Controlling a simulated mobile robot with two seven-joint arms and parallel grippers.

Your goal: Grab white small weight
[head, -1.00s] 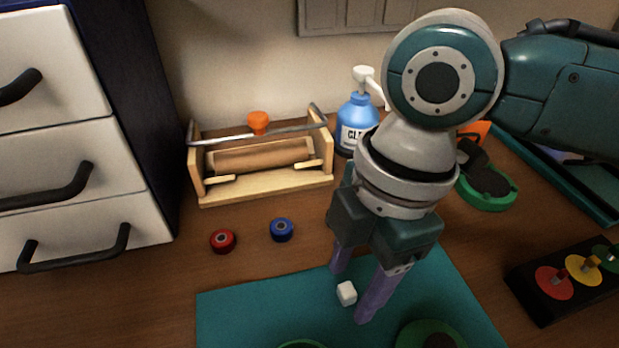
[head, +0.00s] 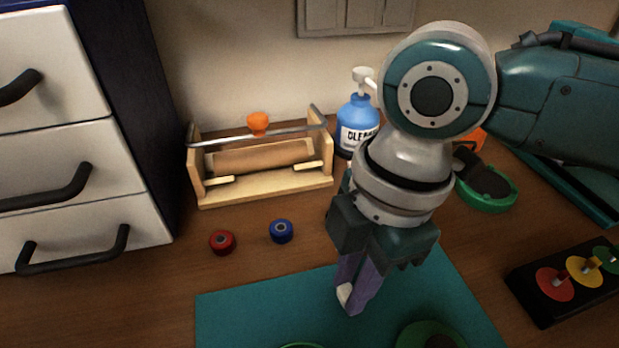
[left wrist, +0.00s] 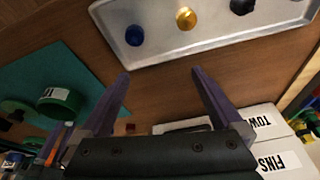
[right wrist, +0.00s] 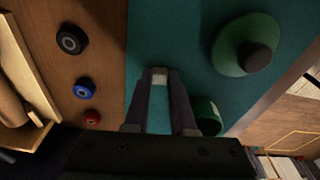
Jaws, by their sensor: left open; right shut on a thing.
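The small white weight (head: 344,292) is a little pale block over the teal mat (head: 250,305) in the head view. It also shows in the right wrist view (right wrist: 159,76), between the fingertips. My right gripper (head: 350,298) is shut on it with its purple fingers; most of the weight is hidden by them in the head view. I cannot tell whether the weight touches the mat. My left gripper (left wrist: 160,78) is open and empty in the left wrist view, and is out of the head view.
A wooden roller holder (head: 265,190) and blue pump bottle (head: 357,124) stand behind. Green round items (head: 430,335) are at the mat's front. A black stand with coloured discs (head: 545,312) is at right.

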